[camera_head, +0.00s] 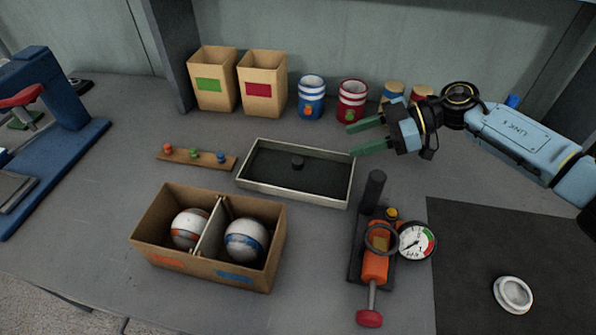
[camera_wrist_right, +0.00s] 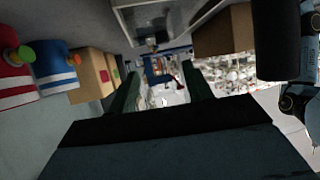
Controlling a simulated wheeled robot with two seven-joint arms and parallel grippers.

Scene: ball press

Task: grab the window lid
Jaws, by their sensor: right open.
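A shallow rectangular tray-like box (camera_head: 262,188) with a pale rim sits mid-table. A small black knob (camera_head: 297,162) shows in the middle of its dark top. This looks like the window lid, but I cannot tell whether clear glass spans the frame. My right gripper (camera_head: 354,139) comes in from the right with green fingers spread apart and empty. It is beyond the box's far right corner, apart from the knob. In the right wrist view the open fingers (camera_wrist_right: 160,84) have nothing between them; part of the box shows at the top. My left gripper is not in view.
A divided cardboard box (camera_head: 160,258) holds two balls. An orange pump with a gauge (camera_head: 416,241) stands at front right, beside a dark mat (camera_head: 470,280) bearing a white disc (camera_head: 513,294). Cartons (camera_head: 263,98) and striped jars (camera_head: 311,103) line the back. A blue press (camera_head: 55,95) stands left.

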